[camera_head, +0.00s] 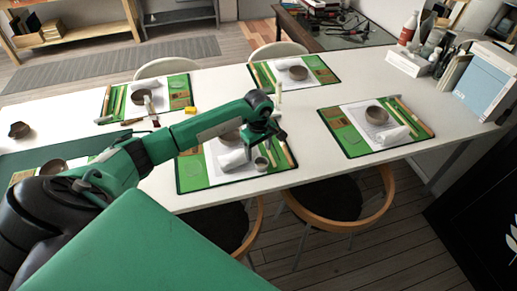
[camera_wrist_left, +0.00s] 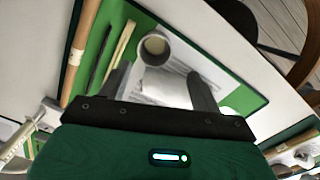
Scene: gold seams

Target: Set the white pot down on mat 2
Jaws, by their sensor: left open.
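A small pale round pot (camera_head: 262,163), which looks like the white pot, stands upright on the front middle green mat (camera_head: 197,183). A white roll (camera_head: 233,159) lies beside the pot. No mat number is readable, so I cannot tell which is mat 2. My right gripper is not in view.
Other green mats with bowls and white rolls lie at the front right (camera_head: 348,146), back right (camera_head: 262,80) and back left. A yellow block (camera_head: 190,111) lies between mats. Chairs stand around the table.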

